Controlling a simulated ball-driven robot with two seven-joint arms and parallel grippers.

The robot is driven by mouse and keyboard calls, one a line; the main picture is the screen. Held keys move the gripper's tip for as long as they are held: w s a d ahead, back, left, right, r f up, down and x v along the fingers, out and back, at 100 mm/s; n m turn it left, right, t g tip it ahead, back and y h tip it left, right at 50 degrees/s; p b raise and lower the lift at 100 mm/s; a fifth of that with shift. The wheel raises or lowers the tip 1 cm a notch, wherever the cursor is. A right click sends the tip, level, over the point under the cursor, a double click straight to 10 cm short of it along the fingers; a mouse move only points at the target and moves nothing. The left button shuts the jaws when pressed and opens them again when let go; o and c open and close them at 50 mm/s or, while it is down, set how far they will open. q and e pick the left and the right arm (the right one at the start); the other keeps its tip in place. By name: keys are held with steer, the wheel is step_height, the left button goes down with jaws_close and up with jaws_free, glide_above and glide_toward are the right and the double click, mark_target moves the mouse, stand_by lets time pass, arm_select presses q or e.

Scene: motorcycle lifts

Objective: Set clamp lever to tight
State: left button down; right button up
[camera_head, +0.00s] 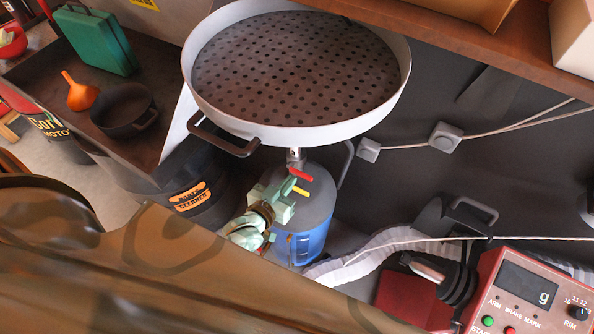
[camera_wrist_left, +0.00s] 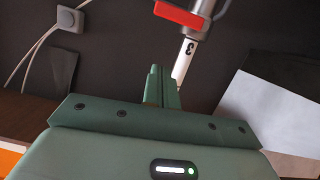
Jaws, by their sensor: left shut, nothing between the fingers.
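A white perforated drain pan (camera_head: 300,75) stands on a grey pole above a blue drum (camera_head: 310,235). A red lever (camera_head: 300,174) sticks out at the pole just above the drum top; a yellow lever (camera_head: 300,191) is just below it. Which one the task calls the clamp lever is not labelled. My left gripper (camera_head: 287,187) is shut and empty, beside the pole and close to both levers. In the left wrist view the shut fingers (camera_wrist_left: 163,88) are below the red lever (camera_wrist_left: 178,13), near the pole section marked 3 (camera_wrist_left: 184,62); contact cannot be told. My right gripper is not in view.
The pan's brown handle (camera_head: 225,140) overhangs to the left of the gripper. A black bin (camera_head: 195,185) stands left of the drum. A pale ribbed hose (camera_head: 390,240) and a red control box (camera_head: 530,295) are on the right. Dark wall lies behind.

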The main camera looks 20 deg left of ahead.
arm_select(q)
steer(key=v, duration=0.3)
steer(key=shift+s, duration=0.2)
stand_by(0.3)
steer(key=s+a+f+m+g+b, duration=0.1)
steer(key=s+f+g+b, duration=0.3)
steer(key=s+f, duration=0.7)
steer(key=s+a+f+m+g+y+b, duration=0.1)
steer(key=s+f+g+b, duration=0.4)
steer(key=f, duration=1.4)
steer(key=s+a+f+m+g+b, duration=0.1)
steer(key=s+f+g+b, duration=0.4)
steer(key=s+f, duration=1.1)
steer(key=s+a+b, duration=0.1)
steer(key=b, duration=0.2)
steer(key=shift+s+m+y+b, duration=0.3)
steer(key=shift+s+b, duration=0.05)
steer(key=shift+b, duration=0.05)
